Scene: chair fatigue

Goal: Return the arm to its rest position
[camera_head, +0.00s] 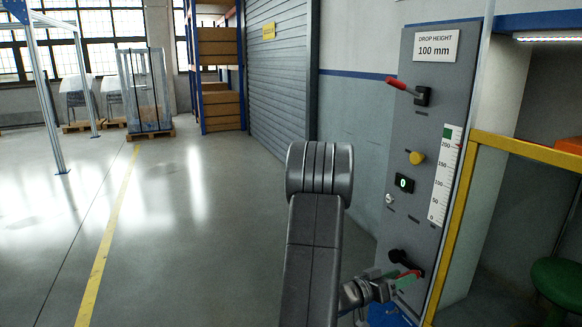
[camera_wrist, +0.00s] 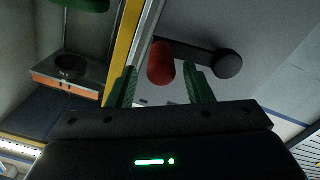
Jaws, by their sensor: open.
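My arm rises in the middle of the head view and bends down to my gripper (camera_head: 406,279), which is low at the grey control panel (camera_head: 408,140). The gripper is open. In the wrist view its two green fingers (camera_wrist: 161,85) stand on either side of the red grip (camera_wrist: 161,62) of the panel's lower lever. The lever's black hub (camera_wrist: 228,65) lies to the right there and also shows in the head view (camera_head: 397,257). No finger clearly touches the grip; its depth between the fingers is hard to tell.
The panel also carries an upper red-handled lever (camera_head: 404,88), a yellow button (camera_head: 417,157), a small display (camera_head: 404,183) and a height scale (camera_head: 445,175). A yellow frame (camera_head: 462,205) stands to its right, with a green stool (camera_head: 557,280) beyond. The floor at left is open.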

